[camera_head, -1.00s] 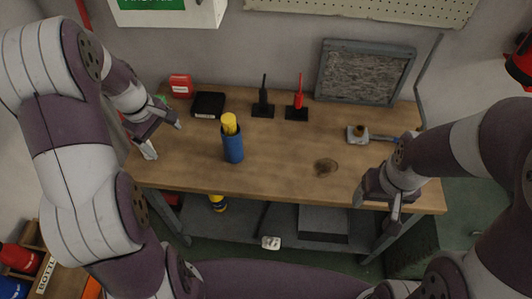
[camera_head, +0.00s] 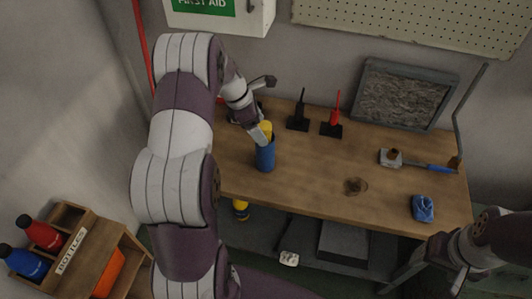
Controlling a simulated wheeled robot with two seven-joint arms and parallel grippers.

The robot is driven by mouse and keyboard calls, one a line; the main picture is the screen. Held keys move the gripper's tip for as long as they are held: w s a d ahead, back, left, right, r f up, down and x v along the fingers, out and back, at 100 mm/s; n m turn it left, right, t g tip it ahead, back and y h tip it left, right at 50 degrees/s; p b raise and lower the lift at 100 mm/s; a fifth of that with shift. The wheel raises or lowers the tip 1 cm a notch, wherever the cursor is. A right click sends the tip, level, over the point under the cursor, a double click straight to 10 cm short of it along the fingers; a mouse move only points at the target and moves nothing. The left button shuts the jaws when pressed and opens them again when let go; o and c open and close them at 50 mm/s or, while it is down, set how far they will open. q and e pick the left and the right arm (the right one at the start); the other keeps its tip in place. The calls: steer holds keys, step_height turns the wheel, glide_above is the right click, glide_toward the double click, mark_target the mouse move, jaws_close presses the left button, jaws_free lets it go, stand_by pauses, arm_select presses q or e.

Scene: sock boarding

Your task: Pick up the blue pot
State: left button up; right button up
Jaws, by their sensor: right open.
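The blue pot (camera_head: 265,157) is a tall blue cylinder standing upright on the wooden workbench, with a yellow item (camera_head: 265,131) sticking out of its top. My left gripper (camera_head: 266,108) is at the pot's upper back left, with its fingers spread apart. One light finger reaches down close to the pot's rim; I cannot tell whether it touches. The other finger points to the back right. My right gripper (camera_head: 428,278) is low at the right, in front of the bench, open and empty, far from the pot.
Black and red upright tools (camera_head: 334,119) stand behind the pot. A hammer-like tool (camera_head: 430,166) and a blue crumpled object (camera_head: 423,208) lie at the right. A bottle crate (camera_head: 80,240) is at lower left.

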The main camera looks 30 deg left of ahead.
mark_target(265, 152)
arm_select(q)
steer(key=x, duration=0.4)
steer(key=shift+s+d+f, duration=0.1)
steer(key=shift+f, duration=0.25)
steer(key=c, duration=1.5)
steer(key=shift+r, duration=0.1)
